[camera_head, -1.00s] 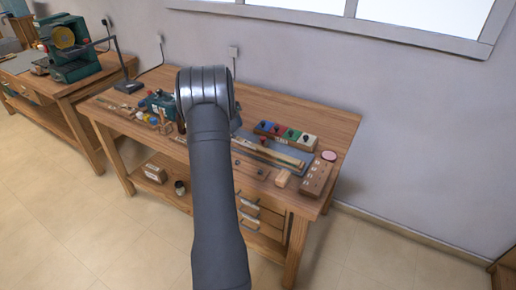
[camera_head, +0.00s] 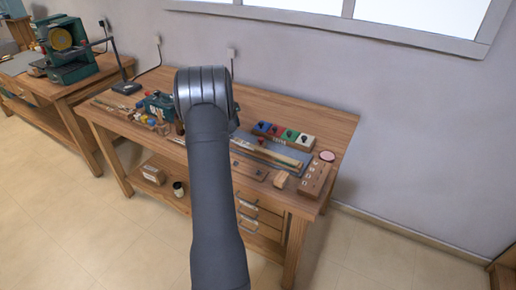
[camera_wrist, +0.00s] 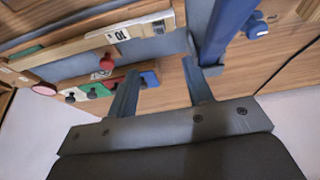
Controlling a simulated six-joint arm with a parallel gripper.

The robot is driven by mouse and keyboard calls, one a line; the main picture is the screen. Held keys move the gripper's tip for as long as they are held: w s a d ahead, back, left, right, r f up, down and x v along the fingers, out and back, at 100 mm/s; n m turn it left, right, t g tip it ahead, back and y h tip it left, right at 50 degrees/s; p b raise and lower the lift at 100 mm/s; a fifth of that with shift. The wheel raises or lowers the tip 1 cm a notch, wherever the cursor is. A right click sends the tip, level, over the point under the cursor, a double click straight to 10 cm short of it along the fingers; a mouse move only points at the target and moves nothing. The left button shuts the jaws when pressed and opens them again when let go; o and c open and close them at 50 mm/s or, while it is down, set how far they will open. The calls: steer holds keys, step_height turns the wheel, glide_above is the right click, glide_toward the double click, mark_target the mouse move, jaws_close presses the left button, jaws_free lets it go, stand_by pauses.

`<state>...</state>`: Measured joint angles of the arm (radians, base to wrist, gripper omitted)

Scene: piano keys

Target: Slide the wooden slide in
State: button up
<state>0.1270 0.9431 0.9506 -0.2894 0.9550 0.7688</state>
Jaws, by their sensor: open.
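A long light wooden piece, which looks like the wooden slide (camera_head: 279,157), lies on a blue-grey mat on the workbench, right of my arm. In the wrist view a pale wooden strip (camera_wrist: 75,48) with a red knob (camera_wrist: 106,64) and a "10" label runs along the upper left. My gripper (camera_wrist: 160,75) is open, its two fingers apart with nothing seen between them. The strip's labelled end is close to the fingertips in the picture; I cannot tell whether they touch. In the head view my arm hides the gripper and part of the bench.
A block with coloured squares (camera_head: 284,136) stands behind the mat. A pink disc (camera_head: 327,156), a wooden block with pegs (camera_head: 314,181) and a small wooden block (camera_head: 281,180) are at the right. A blue bar (camera_wrist: 226,30) is near the right finger. The bench's back right is clear.

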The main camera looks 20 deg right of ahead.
mark_target(261, 139)
steer(key=s+d+r+n+y, duration=0.1)
steer(key=s+d+r+n, duration=0.3)
steer(key=s+d+r, duration=0.5)
steer(key=shift+t, duration=0.4)
steer(key=x, duration=0.5)
steer(key=s+x, duration=0.1)
steer(key=x, duration=1.1)
steer(key=shift+s+a+f, duration=0.1)
steer(key=shift+a+f, duration=0.2)
steer(key=shift+f, duration=0.2)
